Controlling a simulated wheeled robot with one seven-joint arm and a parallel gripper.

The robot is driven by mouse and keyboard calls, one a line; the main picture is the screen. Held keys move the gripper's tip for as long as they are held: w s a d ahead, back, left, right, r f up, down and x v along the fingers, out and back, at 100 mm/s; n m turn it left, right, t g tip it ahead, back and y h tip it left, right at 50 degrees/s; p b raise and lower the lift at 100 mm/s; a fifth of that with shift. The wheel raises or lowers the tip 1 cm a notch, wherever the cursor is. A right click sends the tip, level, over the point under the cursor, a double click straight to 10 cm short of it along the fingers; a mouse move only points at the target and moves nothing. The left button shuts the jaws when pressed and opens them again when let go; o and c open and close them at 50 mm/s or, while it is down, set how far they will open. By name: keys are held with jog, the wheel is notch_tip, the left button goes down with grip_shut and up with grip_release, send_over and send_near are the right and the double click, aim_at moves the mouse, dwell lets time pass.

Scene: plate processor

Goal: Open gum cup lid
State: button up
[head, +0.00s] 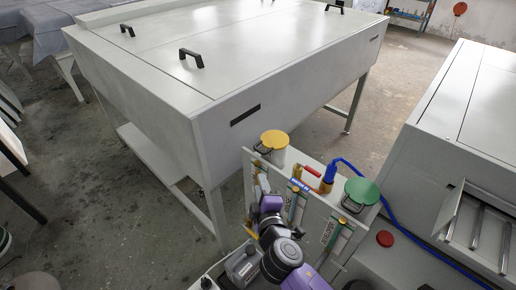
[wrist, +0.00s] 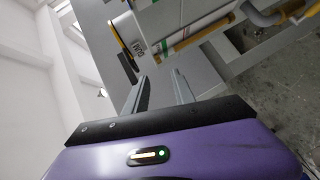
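Two lidded cups stand on the light panel in the head view: one has a yellow lid (head: 274,139), the other a green lid (head: 362,191). Both lids look shut, with dark wire clasps below them. I cannot tell for certain which lid that edge belongs to. My gripper (wrist: 161,76) is open and empty, its two fingers apart and pointing toward the label. In the head view my purple and grey arm reaches up below the yellow lid; the fingers are not clear there.
A large pale machine (head: 230,70) stands behind, and another pale cabinet (head: 455,130) stands at right with a red button (head: 385,239). Concrete floor is clear between the machines.

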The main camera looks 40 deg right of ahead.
aim_at(258, 151)
jog(key=w+d+r, duration=0.1)
jog(key=w+d, duration=0.1)
jog(key=w, duration=0.1)
jog(key=w+d+r+h+p, duration=0.1)
jog(key=w+d, duration=0.2)
jog(key=w+d+r+h, duration=0.1)
jog(key=w+d, duration=0.2)
jog(key=shift+d, duration=0.1)
jog(key=shift+f, duration=0.1)
grip_shut()
jog(key=shift+f, duration=0.25)
dwell(1.1)
